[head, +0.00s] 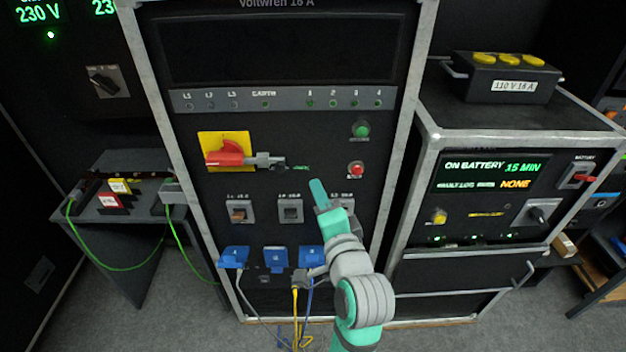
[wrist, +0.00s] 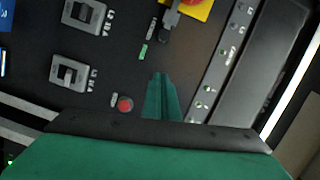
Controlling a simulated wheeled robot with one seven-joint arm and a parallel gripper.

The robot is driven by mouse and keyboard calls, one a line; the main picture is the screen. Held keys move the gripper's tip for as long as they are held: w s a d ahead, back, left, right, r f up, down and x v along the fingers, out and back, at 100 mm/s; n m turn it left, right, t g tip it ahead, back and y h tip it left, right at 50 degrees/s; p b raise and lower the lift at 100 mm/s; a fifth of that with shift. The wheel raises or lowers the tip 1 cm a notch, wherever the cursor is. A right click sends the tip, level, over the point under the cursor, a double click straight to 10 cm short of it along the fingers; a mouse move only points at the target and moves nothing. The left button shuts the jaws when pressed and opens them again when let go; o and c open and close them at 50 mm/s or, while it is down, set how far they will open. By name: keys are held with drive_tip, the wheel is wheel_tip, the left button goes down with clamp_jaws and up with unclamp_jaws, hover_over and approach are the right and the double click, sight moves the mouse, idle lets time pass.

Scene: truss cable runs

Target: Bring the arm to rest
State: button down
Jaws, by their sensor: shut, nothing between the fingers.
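My arm, teal and grey, rises from the bottom of the head view in front of the black power distribution panel (head: 330,110). My gripper (head: 318,184) has its teal fingers together and empty, pointing up at the panel, right of the middle breaker. In the wrist view my gripper (wrist: 162,76) shows as closed green fingers in front of the panel face, beside a red button (wrist: 125,104). I cannot tell whether the fingertips touch the panel. Part of the right breaker (head: 343,199) is hidden behind my gripper.
A red rotary switch (head: 226,155) on a yellow plate carries a grey padlock-like piece. Blue sockets (head: 275,258) line the panel's lower part, with cables hanging below. A battery unit (head: 490,185) stands right, a small table (head: 125,210) left. Grey floor (head: 190,325) shows at lower left.

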drive_tip(key=shift+s+d, duration=0.2)
drive_tip(key=shift+s, duration=0.45)
drive_tip(key=shift+w, duration=0.1)
drive_tip(key=s+a+f+n+g+h, duration=0.1)
drive_tip(key=s+f+n+h, duration=0.1)
drive_tip(key=s+f, duration=0.7)
drive_tip(key=s+f+n+h, duration=0.15)
drive_tip(key=s+f, duration=0.25)
drive_tip(key=f, duration=0.9)
drive_tip(key=s+a+f+n, duration=0.2)
drive_tip(key=s+n, duration=0.3)
drive_tip(key=s, duration=0.7)
drive_tip(key=s+a+f+n, duration=0.3)
drive_tip(key=s+n, duration=0.2)
drive_tip(key=s, duration=0.8)
drive_tip(key=shift+a+g+y, duration=0.25)
drive_tip(key=shift+g+y, duration=0.1)
drive_tip(key=shift+g, duration=0.05)
